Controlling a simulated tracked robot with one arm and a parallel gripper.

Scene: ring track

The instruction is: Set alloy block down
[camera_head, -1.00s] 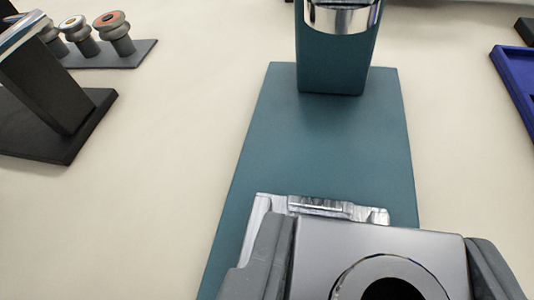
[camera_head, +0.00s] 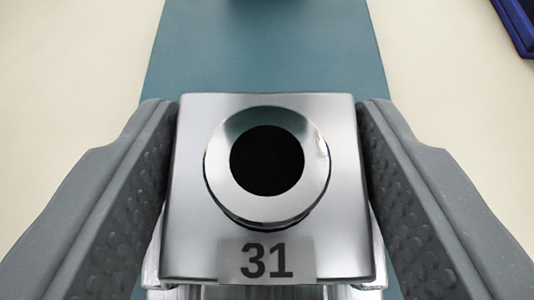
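The alloy block (camera_head: 190,190) is a square silver piece with a raised ring, a dark round hole and the number 31 on its near edge. It sits centred over a silver metal holder (camera_head: 377,255) that shows beneath its sides and near edge. My gripper (camera_head: 268,105) has one grey finger on each side of the block. The dimpled inner pads face the block, with narrow gaps showing the holder near the lower sides. The block hides most of the holder and any contact below.
A teal base plate (camera_head: 265,50) runs away beyond the block, with a dark object cut off at its far end. A blue tray corner (camera_head: 518,22) shows at the top right.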

